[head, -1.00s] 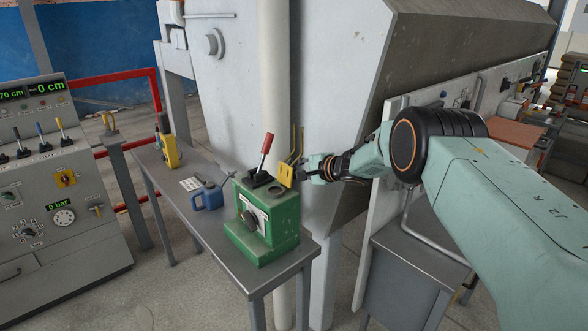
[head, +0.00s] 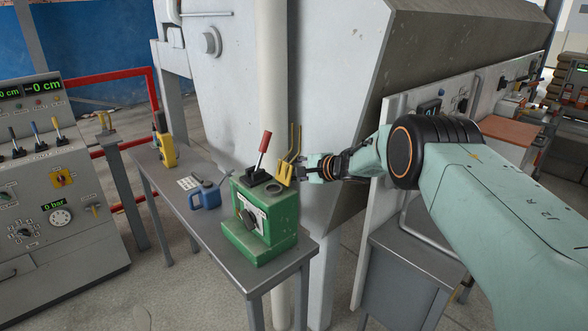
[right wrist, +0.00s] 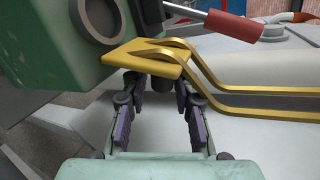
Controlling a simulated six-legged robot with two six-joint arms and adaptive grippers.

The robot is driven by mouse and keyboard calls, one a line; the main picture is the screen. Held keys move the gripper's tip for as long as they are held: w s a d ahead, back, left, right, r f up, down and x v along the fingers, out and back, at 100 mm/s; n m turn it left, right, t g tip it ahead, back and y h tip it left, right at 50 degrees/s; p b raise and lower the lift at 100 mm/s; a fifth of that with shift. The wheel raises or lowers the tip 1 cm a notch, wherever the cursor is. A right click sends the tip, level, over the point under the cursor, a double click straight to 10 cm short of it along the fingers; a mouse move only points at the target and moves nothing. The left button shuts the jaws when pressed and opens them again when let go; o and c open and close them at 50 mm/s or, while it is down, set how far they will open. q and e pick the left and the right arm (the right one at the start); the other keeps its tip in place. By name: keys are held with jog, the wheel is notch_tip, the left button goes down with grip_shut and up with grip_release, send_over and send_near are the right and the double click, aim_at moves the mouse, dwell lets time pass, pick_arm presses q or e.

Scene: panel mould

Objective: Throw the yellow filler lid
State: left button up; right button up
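The yellow filler lid (head: 286,173) is at the right of the green pump unit's top (head: 268,212), tilted up beside the round opening (head: 260,204). Two bent brass-coloured bars (head: 295,142) run up from it. In the right wrist view the lid (right wrist: 146,62) lies just beyond my fingertips, with the bars (right wrist: 235,98) running right. My right gripper (head: 302,172) is close to the lid; its fingers (right wrist: 158,88) are apart, with a dark stub between their tips. Contact with the lid is not clear. My left gripper is out of view.
A red-handled lever (head: 264,148) stands on the pump. A blue can (head: 206,195) and a yellow device (head: 167,150) share the grey bench (head: 215,228). A pale vertical pipe (head: 275,80) and large grey machine stand behind. A control console (head: 60,190) is at left.

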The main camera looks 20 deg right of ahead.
jog(key=shift+o, duration=1.1)
jog(key=shift+w, duration=0.1)
jog(key=shift+d, duration=0.1)
jog(key=shift+d+r, duration=0.1)
jog(key=v, duration=1.2)
